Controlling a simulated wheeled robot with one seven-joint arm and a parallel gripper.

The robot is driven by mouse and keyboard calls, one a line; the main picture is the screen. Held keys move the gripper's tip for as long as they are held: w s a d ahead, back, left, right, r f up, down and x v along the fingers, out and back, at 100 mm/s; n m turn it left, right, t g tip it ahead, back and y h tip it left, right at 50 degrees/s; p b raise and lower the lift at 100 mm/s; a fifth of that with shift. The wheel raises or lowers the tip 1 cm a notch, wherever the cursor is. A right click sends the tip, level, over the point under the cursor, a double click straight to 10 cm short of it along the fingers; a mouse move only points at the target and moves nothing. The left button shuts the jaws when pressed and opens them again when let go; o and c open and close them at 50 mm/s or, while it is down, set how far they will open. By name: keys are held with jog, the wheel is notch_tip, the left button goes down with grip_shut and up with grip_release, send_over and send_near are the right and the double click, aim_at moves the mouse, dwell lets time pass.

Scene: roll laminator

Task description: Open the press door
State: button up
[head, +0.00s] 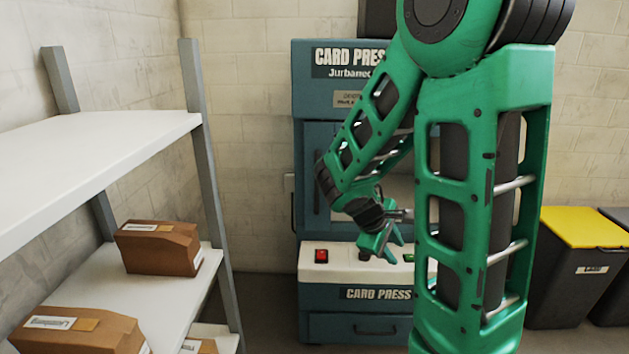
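The card press (301,88) is a tall teal cabinet against the back wall, with white "CARD PRESS" lettering at the top. Its door (314,140) is the teal-framed front panel in the middle and looks shut. My green arm hides much of the door and the press's right side. My gripper (390,249) hangs in front of the lower part of the door, above the white control ledge. Its fingers look spread, with nothing seen between them. I cannot tell whether it touches the press.
A red switch (321,256) and a green button (409,257) sit on the control ledge (343,272). A drawer (340,328) is below. A white shelf rack (100,140) with brown boxes (160,248) stands at left. A yellow-lidded bin (583,228) stands at right.

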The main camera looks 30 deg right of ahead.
jog(key=w+r+n+t+h, duration=0.3)
jog(key=w+n+t+h, duration=0.15)
jog(key=w+n, duration=0.7)
jog(key=w+a+r+n+t+h, duration=0.1)
jog(key=w+a+r+n+t, duration=0.25)
jog(key=w+a+n, duration=0.2)
jog(key=w+a+r+n+t, duration=0.2)
jog(key=w+a+n+t, duration=0.25)
jog(key=w+a, duration=0.2)
jog(key=x, duration=1.1)
jog(key=shift+s+n, duration=0.15)
jog(key=shift+n, duration=0.3)
jog(key=shift+d, duration=0.15)
jog(key=shift+c, duration=0.5)
grip_shut()
